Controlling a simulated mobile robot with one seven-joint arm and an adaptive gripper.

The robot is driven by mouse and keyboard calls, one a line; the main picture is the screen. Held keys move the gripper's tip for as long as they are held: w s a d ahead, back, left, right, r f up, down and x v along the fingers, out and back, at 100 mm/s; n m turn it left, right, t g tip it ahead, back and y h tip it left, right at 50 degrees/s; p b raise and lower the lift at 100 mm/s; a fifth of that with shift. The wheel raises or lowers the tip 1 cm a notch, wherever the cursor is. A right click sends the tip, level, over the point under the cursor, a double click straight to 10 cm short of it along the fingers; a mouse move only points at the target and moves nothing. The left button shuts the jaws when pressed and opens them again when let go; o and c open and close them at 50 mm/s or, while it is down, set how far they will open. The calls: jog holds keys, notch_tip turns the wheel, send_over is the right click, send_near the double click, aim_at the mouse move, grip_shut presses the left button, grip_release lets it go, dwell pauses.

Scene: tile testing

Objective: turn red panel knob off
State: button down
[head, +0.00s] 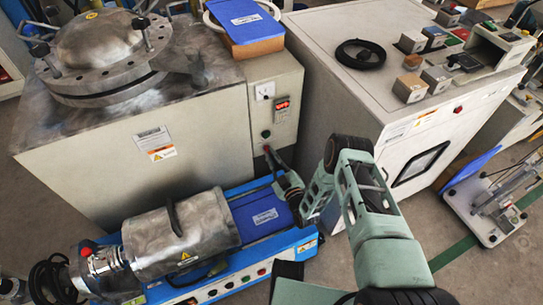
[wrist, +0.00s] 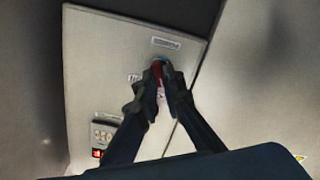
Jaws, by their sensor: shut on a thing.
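The red panel knob (wrist: 157,70) is on the light panel (wrist: 95,65) in the wrist view, mostly covered by my fingertips. My gripper (wrist: 158,76) is shut on it, with one dark finger on each side. In the head view my gripper (head: 272,158) reaches the front face of the grey machine (head: 278,85), low on its control panel. A small red spot shows at the fingertips there. The knob's exact turn angle is too small to read.
Above the knob are a small display (head: 282,104) and a green-and-dark control. The blue bench unit (head: 262,212) with a metal cylinder (head: 180,235) lies close below my gripper. A white cabinet (head: 345,90) stands to the right.

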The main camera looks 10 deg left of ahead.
jog(key=shift+w, duration=0.1)
dwell(0.3)
jog(key=c, duration=2.1)
grip_release()
notch_tip(320, 180, up, 10)
jog(key=shift+r, duration=0.1)
